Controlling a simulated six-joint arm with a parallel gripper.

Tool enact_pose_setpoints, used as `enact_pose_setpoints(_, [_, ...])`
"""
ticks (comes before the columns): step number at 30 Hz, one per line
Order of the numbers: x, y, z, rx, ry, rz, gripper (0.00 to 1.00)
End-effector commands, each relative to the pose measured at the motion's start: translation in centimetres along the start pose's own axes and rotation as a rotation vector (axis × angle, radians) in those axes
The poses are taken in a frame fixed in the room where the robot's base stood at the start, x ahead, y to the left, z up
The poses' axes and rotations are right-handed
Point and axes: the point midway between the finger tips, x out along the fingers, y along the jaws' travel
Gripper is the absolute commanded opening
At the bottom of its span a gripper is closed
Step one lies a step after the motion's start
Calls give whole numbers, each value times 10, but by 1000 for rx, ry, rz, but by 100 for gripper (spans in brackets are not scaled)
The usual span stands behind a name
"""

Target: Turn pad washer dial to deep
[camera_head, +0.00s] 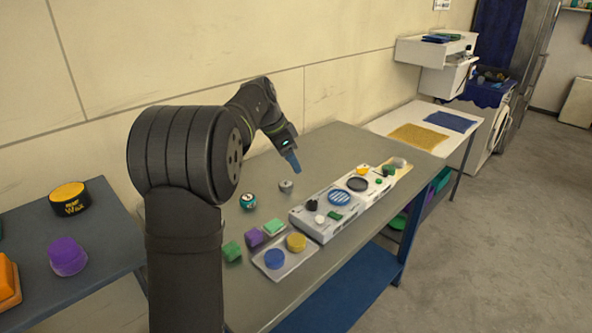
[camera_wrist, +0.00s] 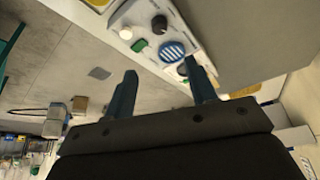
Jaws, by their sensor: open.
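The pad washer appears to be the long white panel unit (camera_head: 318,232) on the grey workbench. A black knob (camera_head: 312,205), likely its dial, stands at its near end beside a white button (camera_head: 320,219), a green button (camera_head: 335,215) and a blue striped disc (camera_head: 340,198). The wrist view also shows the black knob (camera_wrist: 159,25) and the striped disc (camera_wrist: 171,51). Dial markings are too small to read. My gripper (camera_head: 292,162) is above the bench, behind the panel and apart from it. Its blue fingers are spread and empty in the wrist view (camera_wrist: 163,84).
Farther along the panel are a black disc (camera_head: 357,184) and a yellow knob (camera_head: 362,170). Two small round tins (camera_head: 247,201) (camera_head: 286,186) stand behind it. A tray (camera_head: 272,271) with blue and yellow pads lies at the front left, beside green and purple blocks.

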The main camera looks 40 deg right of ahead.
Motion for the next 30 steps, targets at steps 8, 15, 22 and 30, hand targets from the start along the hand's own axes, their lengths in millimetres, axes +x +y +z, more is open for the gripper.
enact_pose_setpoints(8, [-4, 0, 0, 0, 0, 0, 51])
enact_pose_setpoints(15, [-2, 4, -2, -46, -13, -12, 52])
enact_pose_setpoints(22, [6, 24, -12, -341, -74, -116, 52])
enact_pose_setpoints(30, [12, 49, -25, -735, -67, -295, 52])
